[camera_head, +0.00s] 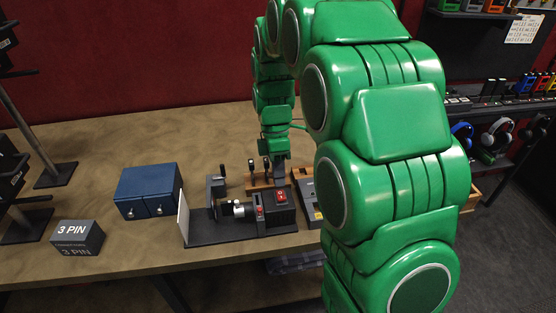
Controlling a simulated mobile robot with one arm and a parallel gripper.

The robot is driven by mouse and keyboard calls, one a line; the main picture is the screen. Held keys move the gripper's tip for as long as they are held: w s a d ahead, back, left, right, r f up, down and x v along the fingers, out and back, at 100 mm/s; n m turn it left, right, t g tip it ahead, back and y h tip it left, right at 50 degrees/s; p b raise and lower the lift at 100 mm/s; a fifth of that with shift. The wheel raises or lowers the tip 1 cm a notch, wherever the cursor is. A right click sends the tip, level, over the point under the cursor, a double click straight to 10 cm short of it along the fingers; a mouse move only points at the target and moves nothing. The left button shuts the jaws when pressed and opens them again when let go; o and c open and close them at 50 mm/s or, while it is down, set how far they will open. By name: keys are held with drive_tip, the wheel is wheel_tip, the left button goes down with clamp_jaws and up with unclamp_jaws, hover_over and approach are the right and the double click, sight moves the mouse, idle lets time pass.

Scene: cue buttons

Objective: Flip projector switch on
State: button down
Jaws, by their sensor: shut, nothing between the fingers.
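The projector (248,216) is a small dark device on a black base near the front of the tan table, with a silver lens part and a white upright panel at its left end. A red switch (282,195) sits on top of its right part; whether it is on or off is too small to tell. My gripper (273,178) is shut and empty, pointing down just behind the projector near the red switch. My green arm fills the right of the view and hides what lies behind it.
A blue two-door box (147,190) stands left of the projector. A dark "3 PIN" block (78,237) and black stands (40,150) are at the far left. A grey device (306,201) sits close right of the projector. The back left of the table (130,135) is clear.

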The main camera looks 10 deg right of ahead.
sight(281, 197)
drive_tip(key=shift+x, duration=1.55)
